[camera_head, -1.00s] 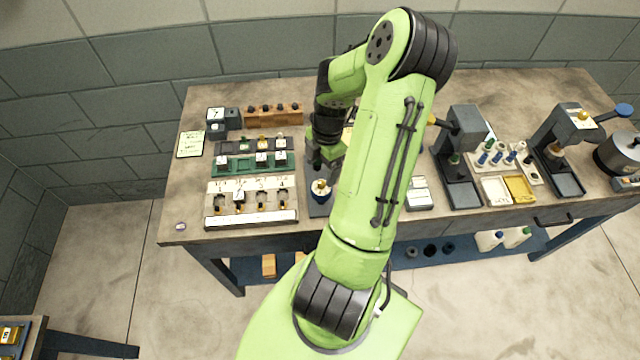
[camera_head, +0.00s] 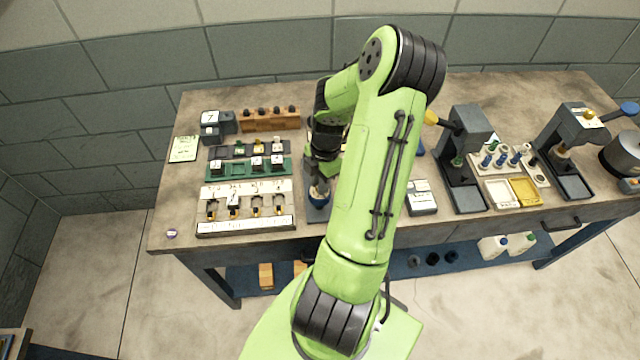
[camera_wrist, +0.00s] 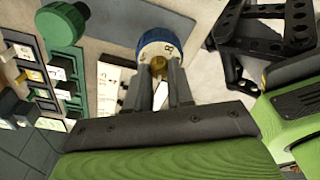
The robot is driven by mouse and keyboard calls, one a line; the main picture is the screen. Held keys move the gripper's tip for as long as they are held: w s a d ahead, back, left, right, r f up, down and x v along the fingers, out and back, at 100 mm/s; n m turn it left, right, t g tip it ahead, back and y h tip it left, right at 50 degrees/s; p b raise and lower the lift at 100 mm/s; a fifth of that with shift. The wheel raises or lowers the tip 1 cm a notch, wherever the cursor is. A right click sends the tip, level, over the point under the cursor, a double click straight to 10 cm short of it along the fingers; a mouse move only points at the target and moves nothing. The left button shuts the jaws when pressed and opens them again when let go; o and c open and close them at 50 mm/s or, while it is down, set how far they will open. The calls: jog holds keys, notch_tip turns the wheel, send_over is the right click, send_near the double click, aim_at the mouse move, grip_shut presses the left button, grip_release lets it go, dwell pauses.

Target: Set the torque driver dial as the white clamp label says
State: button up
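The torque driver dial (camera_wrist: 152,38) is a round cap with a blue rim, a white face and a small brass knob in its middle. A mark like an 8 shows on its face. In the head view the dial (camera_head: 318,197) is partly hidden under my gripper (camera_head: 322,180). In the wrist view my gripper (camera_wrist: 160,66) has its two fingers on either side of the brass knob. I cannot tell whether they press on it. The white clamp rack (camera_head: 245,222) stands left of the dial, with several dark clamps and labels too small to read surely.
A green rack (camera_head: 250,174) and a dark rack lie behind the white one. A wooden block with knobs (camera_head: 270,122) and a note (camera_head: 184,148) are at the back left. Presses (camera_head: 467,150) and a yellow tray (camera_head: 524,190) stand to the right.

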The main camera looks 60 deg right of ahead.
jog(key=shift+c, duration=1.3)
jog(key=n, duration=0.3)
jog(key=shift+n, duration=0.6)
jog(key=n+g+b, duration=0.1)
jog(key=n, duration=0.3)
jog(key=o, duration=1.4)
jog(key=shift+c, duration=0.2)
